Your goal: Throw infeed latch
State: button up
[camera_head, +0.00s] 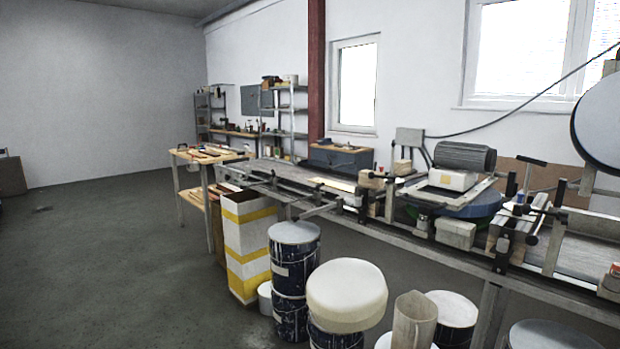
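The lacquer conveyor (300,181) runs from the middle of the head view to the right edge, along the window wall. Its narrow bed ends at the left near a wooden table. A grey bar (321,210) sticks out from the near side of the bed. A black T-shaped handle (531,161) stands upright on the right part of the machine. I cannot tell which part is the infeed latch, or how it is set. My gripper is not in view.
A wooden table (207,156) stands further left. The floor (110,265) at left is clear.

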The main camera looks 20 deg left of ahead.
aim_at(391, 178)
jog(key=u, duration=0.5)
jog(key=i, duration=2.35)
jog(key=z, duration=0.35)
